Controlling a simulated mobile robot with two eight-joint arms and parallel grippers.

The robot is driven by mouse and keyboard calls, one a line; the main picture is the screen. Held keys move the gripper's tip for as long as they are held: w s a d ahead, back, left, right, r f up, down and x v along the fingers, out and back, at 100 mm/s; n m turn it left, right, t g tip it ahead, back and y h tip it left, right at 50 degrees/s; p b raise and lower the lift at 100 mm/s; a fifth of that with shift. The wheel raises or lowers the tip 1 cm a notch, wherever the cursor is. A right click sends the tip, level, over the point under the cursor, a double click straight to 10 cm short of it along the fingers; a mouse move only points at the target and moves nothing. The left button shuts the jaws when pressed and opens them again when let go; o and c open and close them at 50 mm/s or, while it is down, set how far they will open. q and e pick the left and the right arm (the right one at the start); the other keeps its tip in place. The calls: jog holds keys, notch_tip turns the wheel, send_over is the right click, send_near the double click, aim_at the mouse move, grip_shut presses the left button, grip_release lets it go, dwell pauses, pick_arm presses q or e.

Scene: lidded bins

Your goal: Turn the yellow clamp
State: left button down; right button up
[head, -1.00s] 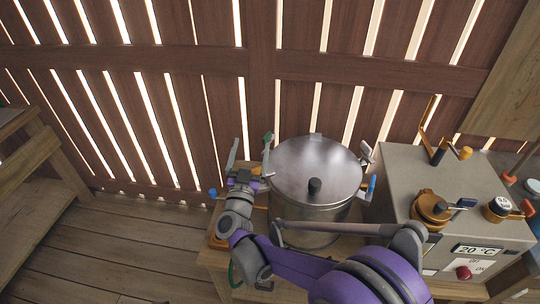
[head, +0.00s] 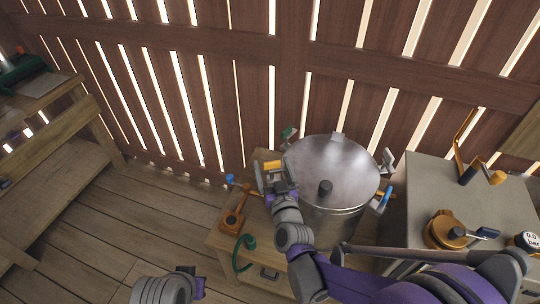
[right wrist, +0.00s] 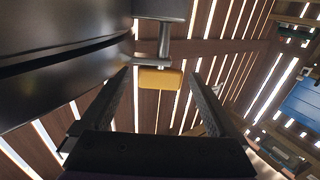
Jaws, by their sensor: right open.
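The yellow clamp (right wrist: 160,78) shows in the right wrist view as a yellow block on a grey metal arm, beside the dark side of the pot. It lies between and a little beyond the fingertips of my right gripper (right wrist: 160,82), which is open. In the head view my right gripper (head: 274,172) is at the left side of the steel pot (head: 318,172), with the yellow clamp's end (head: 273,166) showing there. Whether a finger touches the clamp is not clear. Part of my left arm's end, likely the left gripper (head: 194,284), is at the bottom edge; its fingers are not visible.
A grey machine (head: 425,200) stands close on the right. An orange-brown tool (head: 233,221) and a green handle (head: 243,252) are at the left.

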aim_at(272, 162)
jog(key=x, duration=0.4)
jog(key=c, duration=1.4)
jog(key=shift+r+m+h+b, duration=0.1)
jog(key=shift+m+h+b, duration=0.2)
jog(key=shift+h+b, duration=0.15)
jog(key=shift+d+m+t+h+b, duration=0.15)
jog(key=shift+m+t+h+b, duration=0.15)
jog(key=shift+m+h+b, duration=0.4)
jog(key=o, duration=1.4)
